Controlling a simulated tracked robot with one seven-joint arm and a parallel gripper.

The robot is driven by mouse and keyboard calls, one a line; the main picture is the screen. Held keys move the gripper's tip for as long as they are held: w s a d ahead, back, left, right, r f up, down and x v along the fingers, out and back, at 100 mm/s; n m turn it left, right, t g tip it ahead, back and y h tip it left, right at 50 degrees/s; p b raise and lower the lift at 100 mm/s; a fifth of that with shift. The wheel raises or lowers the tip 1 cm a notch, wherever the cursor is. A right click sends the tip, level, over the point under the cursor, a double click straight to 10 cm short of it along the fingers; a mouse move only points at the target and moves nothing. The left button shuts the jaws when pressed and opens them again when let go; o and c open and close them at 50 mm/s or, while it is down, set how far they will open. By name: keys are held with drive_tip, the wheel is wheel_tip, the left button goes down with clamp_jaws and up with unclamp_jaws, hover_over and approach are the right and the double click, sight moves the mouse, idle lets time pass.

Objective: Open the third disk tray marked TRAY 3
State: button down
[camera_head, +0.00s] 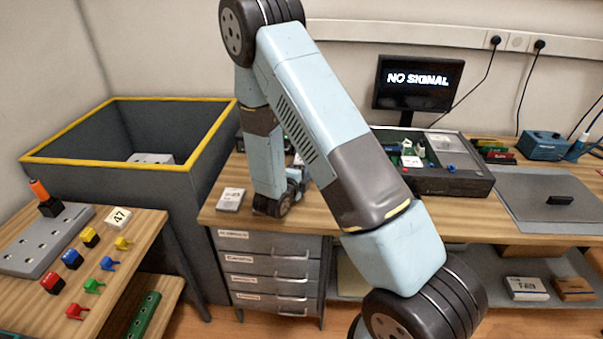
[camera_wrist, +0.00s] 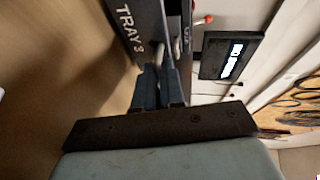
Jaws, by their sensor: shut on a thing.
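A dark panel marked TRAY 3 (camera_wrist: 128,27) stands at the top of the wrist view, its white lettering turned on its side. My gripper (camera_wrist: 161,72) reaches up to it, with both fingers close together beside the lettering. It is shut on what appears to be the tray's handle; the fingers hide most of the grip. How far the tray is open cannot be told. In the head view my arm covers the middle of the bench, and the gripper and the tray's front are hidden behind it.
A NO SIGNAL monitor (camera_head: 418,83) stands at the back, with an open-topped case (camera_head: 440,182) before it. A yellow-rimmed bin (camera_head: 190,140) is at left. A grey mat (camera_head: 545,212) lies at right. A red-tipped lever (camera_wrist: 205,20) shows near the tray.

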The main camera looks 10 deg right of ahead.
drive_tip(key=shift+s+d+f, duration=0.2)
drive_tip(key=shift+s+d, duration=0.15)
drive_tip(key=shift+d, duration=0.2)
drive_tip(key=c, duration=1.3)
unclamp_jaws()
drive_tip(key=shift+o, duration=0.3)
drive_tip(key=shift+w+a+r, duration=0.1)
drive_tip(key=shift+a, duration=0.2)
drive_tip(key=shift+s+a+r, duration=0.15)
drive_tip(key=shift+s+a, duration=0.2)
drive_tip(key=shift+a, duration=0.1)
drive_tip(key=v, duration=1.2)
drive_tip(key=shift+s+a, duration=0.1)
drive_tip(key=shift+s, duration=0.15)
